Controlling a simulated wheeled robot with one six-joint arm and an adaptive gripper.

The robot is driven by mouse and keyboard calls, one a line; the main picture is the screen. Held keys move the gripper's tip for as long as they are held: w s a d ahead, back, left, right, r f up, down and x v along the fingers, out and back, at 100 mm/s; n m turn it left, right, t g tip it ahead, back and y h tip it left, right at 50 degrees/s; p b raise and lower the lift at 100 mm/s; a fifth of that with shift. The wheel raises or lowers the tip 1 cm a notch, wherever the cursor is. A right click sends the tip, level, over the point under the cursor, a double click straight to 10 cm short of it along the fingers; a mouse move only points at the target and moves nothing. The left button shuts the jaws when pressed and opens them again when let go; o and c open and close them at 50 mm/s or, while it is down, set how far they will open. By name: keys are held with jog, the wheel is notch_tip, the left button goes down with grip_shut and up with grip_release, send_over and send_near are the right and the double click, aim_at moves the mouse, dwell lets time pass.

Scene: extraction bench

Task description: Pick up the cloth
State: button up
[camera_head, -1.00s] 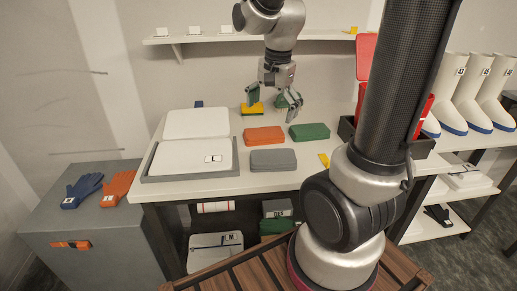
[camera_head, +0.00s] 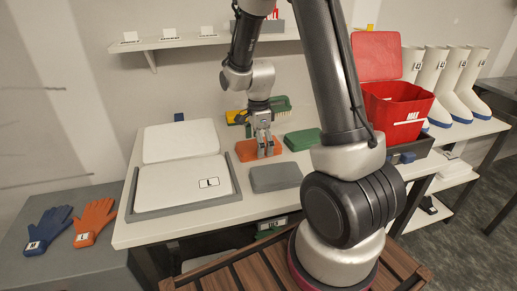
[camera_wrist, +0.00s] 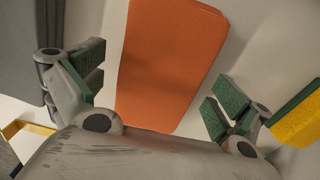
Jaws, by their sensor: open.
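Three folded cloths lie on the white bench top: an orange cloth (camera_head: 246,149), a green cloth (camera_head: 302,139) and a grey cloth (camera_head: 276,177). My gripper (camera_head: 264,152) points down over the orange cloth. In the wrist view, the orange cloth (camera_wrist: 170,62) lies between the two spread, green-padded fingers of my gripper (camera_wrist: 152,90), which hold nothing. I cannot tell whether the fingertips touch the cloth or the bench.
A grey tray (camera_head: 238,184) with white pads lies left of the cloths. A yellow and green sponge (camera_head: 236,117) and a green brush (camera_head: 280,105) lie behind. A red lidded bin (camera_head: 397,110) stands right. Gloves (camera_head: 95,220) lie on a grey cabinet.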

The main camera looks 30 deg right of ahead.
jog(key=shift+f, duration=0.1)
jog(key=shift+c, duration=0.4)
jog(key=c, duration=1)
notch_tip(320, 180, up, 10)
